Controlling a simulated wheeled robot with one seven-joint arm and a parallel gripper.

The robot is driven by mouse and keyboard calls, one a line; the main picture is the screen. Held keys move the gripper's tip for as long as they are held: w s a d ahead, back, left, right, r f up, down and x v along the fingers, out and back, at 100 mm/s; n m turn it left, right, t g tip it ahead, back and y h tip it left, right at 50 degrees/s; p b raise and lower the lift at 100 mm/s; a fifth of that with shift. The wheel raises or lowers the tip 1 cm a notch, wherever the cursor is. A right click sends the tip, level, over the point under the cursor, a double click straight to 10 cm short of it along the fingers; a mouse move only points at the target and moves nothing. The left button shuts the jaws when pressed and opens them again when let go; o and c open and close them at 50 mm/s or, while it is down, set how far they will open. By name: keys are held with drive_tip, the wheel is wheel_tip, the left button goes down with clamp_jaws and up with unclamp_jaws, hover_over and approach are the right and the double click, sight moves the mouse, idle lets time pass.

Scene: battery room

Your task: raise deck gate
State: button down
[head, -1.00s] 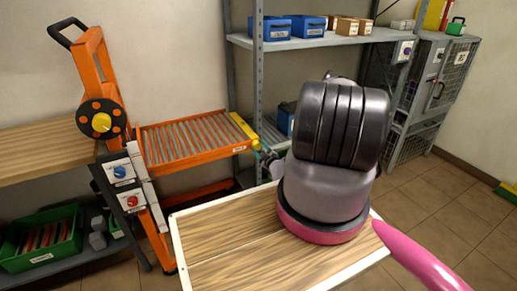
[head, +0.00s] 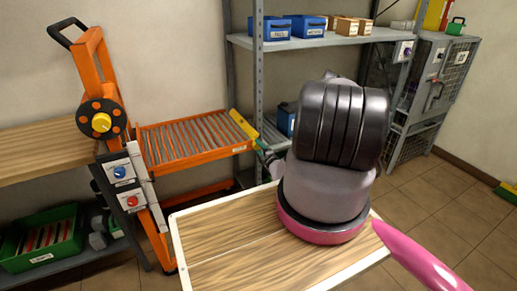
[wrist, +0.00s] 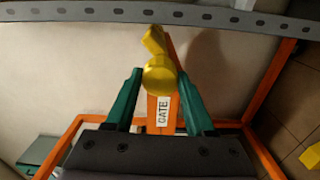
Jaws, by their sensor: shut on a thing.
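The deck is an orange roller frame (head: 190,140) on the orange lift at the left. The deck gate is a yellow bar (head: 243,124) across the deck's right end, standing a little above the frame there. In the wrist view, its round yellow knob (wrist: 160,76) sits between the green fingertips, with the yellow bar (wrist: 153,40) behind it. A white label (wrist: 164,111) is on the orange part below. My gripper (wrist: 160,80) is shut on the knob. In the head view my arm hides most of the gripper.
A grey shelf rack (head: 300,42) with blue bins stands close behind the gate. A wood-topped surface with a white rim (head: 178,250) is in front. A wooden bench (head: 40,150) is at far left.

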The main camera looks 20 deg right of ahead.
drive_tip(key=n, duration=0.4)
drive_tip(key=shift+n, duration=0.3)
drive_tip(key=n, duration=0.4)
drive_tip(key=shift+s+f+n, duration=0.1)
drive_tip(key=shift+n, duration=0.2)
drive_tip(key=shift+c, duration=1.3)
unclamp_jaws()
drive_tip(key=s, duration=1)
drive_tip(key=shift+s+d, duration=0.15)
drive_tip(key=shift+s, duration=0.25)
